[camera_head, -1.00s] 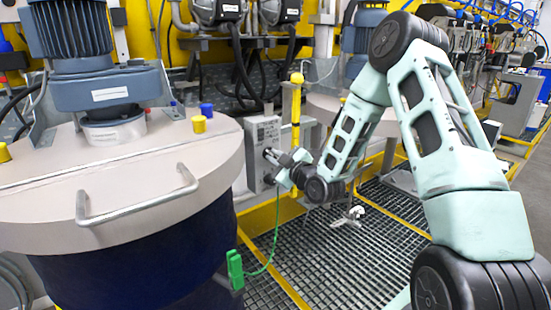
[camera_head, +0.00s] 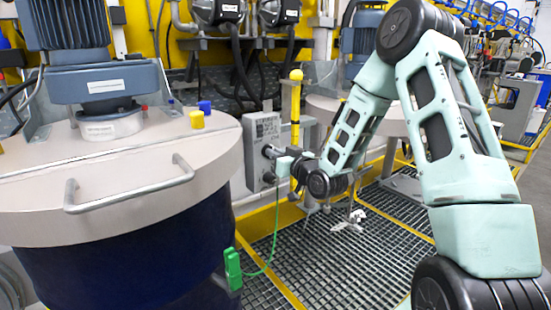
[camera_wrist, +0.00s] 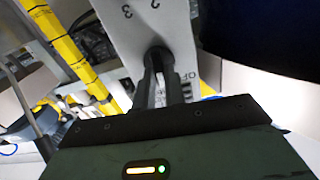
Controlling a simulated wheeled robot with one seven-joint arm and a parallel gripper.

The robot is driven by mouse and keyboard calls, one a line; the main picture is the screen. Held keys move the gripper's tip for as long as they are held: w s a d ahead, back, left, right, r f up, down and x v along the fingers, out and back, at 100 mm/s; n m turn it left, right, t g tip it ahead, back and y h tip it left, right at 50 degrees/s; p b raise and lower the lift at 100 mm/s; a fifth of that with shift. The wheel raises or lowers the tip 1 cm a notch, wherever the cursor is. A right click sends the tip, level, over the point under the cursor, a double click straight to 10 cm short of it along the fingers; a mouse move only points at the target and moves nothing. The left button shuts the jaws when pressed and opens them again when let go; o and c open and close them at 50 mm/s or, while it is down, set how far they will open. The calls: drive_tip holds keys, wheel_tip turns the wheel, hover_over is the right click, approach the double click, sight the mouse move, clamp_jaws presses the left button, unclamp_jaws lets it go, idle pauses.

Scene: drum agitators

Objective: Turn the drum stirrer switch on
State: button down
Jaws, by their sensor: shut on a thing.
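The grey switch box (camera_head: 258,131) stands on a post beside the drum in the head view. Its pale face, with "2", "3" and part of "OFF", shows tilted in the wrist view (camera_wrist: 137,28). My gripper (camera_head: 271,153) reaches the front of the box from the right. In the wrist view my gripper (camera_wrist: 160,65) has its dark fingers closed together on the dark switch knob (camera_wrist: 157,52), at the box face. The fingers mostly hide the knob, so its exact setting cannot be told. The blue drum (camera_head: 130,265), with its beige lid and motor, stands at left.
A yellow post (camera_head: 296,105) rises just right of the box. A green clamp (camera_head: 233,270) with a green cable hangs by the drum. The lid handle (camera_head: 130,190) sticks out toward me. Grated floor (camera_head: 320,265) lies open below my arm.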

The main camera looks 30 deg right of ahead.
drive_tip(key=shift+d+f+m, duration=0.1)
drive_tip(key=shift+d+m, duration=0.05)
drive_tip(key=shift+m, duration=3.45)
drive_tip(key=c, duration=1.5)
unclamp_jaws()
drive_tip(key=shift+o, duration=0.2)
drive_tip(key=shift+s+b, duration=0.1)
drive_tip(key=shift+b, duration=0.2)
